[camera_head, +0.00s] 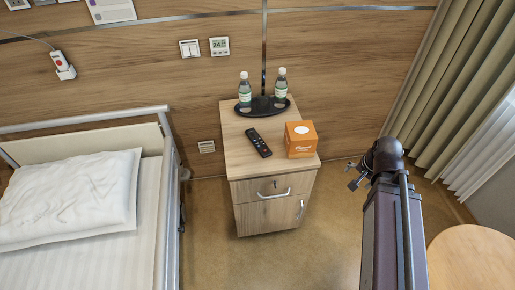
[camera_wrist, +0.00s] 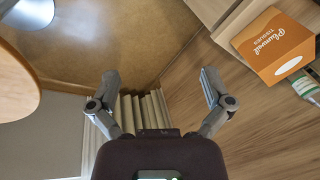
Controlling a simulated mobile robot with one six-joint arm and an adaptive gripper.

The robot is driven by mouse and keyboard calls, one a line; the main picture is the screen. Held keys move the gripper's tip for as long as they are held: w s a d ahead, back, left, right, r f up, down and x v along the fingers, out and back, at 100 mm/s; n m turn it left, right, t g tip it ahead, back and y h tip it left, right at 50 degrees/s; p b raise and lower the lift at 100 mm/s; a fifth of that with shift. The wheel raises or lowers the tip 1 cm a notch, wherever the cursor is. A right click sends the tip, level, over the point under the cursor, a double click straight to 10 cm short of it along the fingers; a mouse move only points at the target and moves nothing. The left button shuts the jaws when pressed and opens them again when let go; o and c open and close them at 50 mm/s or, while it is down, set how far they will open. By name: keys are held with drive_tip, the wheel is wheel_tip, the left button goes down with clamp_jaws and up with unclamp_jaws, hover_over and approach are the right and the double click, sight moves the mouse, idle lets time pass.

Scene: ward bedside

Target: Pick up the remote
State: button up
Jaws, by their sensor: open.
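The black remote (camera_head: 259,143) lies on top of the wooden bedside cabinet (camera_head: 237,157), left of an orange tissue box (camera_head: 300,139). My gripper (camera_head: 352,174) is to the right of the cabinet in the head view, apart from it and from the remote. In the wrist view my gripper (camera_wrist: 160,80) is open with nothing between its fingers. The remote is not in the wrist view. The tissue box shows there at the upper right (camera_wrist: 272,45).
Two bottles (camera_head: 245,90) (camera_head: 281,88) stand on a black tray (camera_head: 263,112) at the back of the cabinet. A bed (camera_head: 90,210) is at left. A round wooden table (camera_head: 470,262) is at lower right, near curtains (camera_head: 440,90). Floor in front of the cabinet is clear.

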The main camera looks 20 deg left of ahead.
drive_tip(key=w+a+f+m+t+y+b, duration=0.25)
drive_tip(key=a+m+b, duration=0.2)
drive_tip(key=a, duration=0.25)
drive_tip(key=w+a+f+m+t+y+b, duration=0.1)
drive_tip(key=w+a+f+m+y+b, duration=0.1)
drive_tip(key=a+f+m+b, duration=0.4)
drive_tip(key=m+t+y+b, duration=0.4)
drive_tip(key=m+b, duration=0.5)
drive_tip(key=m, duration=0.3)
approach(263, 148)
drive_tip(key=shift+n+g, duration=0.25)
drive_tip(key=shift+s+d+r, duration=1.15)
drive_tip(key=shift+d+r, duration=0.2)
drive_tip(key=shift+d, duration=0.05)
drive_tip(key=shift+b+x, duration=1.75)
drive_tip(key=shift+x, duration=2.55)
drive_tip(key=shift+f, duration=0.1)
drive_tip(key=shift+d+f+b+x, duration=0.15)
drive_tip(key=shift+b+x, duration=0.5)
drive_tip(key=shift+x, duration=0.65)
drive_tip(key=shift+d+f+b+x, duration=0.1)
drive_tip(key=shift+f+b+x, duration=0.1)
drive_tip(key=shift+b+x, duration=0.75)
drive_tip(key=shift+w+a+f+p, duration=0.1)
drive_tip(key=shift+w+a+p, duration=0.15)
drive_tip(key=shift+p, duration=0.05)
